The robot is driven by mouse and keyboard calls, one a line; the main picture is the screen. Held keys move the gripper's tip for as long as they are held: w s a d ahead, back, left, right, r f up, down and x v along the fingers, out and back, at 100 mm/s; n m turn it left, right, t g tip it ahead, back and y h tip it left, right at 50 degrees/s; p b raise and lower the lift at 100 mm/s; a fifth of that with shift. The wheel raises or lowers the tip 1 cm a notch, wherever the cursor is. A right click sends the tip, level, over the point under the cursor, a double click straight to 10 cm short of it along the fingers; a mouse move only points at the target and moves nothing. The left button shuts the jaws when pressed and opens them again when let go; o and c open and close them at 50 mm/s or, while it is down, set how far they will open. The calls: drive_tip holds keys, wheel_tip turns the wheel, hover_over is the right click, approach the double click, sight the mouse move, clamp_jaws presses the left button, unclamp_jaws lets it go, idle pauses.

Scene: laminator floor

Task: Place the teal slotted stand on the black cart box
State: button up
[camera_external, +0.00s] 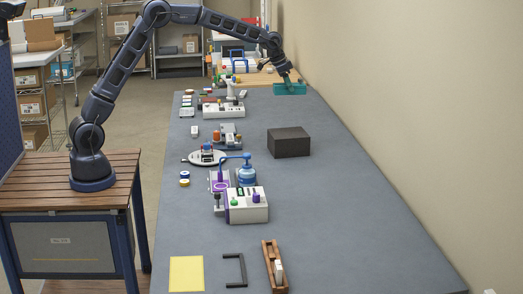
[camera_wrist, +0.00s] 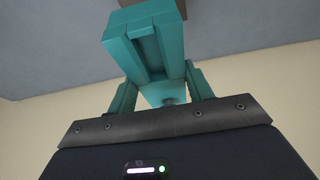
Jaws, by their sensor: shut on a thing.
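The teal slotted stand (camera_external: 290,89) is at the far end of the long grey table, by the wall. My gripper (camera_external: 288,78) is above it and shut on it. In the wrist view the stand (camera_wrist: 148,42) shows its long slot and sits between the two fingers (camera_wrist: 160,92). Whether the stand touches the table is hard to tell. The black cart box (camera_external: 289,142) stands on the table, nearer the camera than the stand and apart from it. Its top is bare.
A yellow sheet (camera_external: 187,273) and a wooden holder (camera_external: 274,266) lie at the near end. The table right of the box is clear.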

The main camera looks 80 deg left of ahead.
wheel_tip(320, 180, down, 18)
drive_tip(key=shift+r, duration=0.2)
idle(0.4)
drive_tip(key=shift+f, duration=0.15)
drive_tip(key=o, duration=1.2)
drive_tip(key=shift+o, duration=0.2)
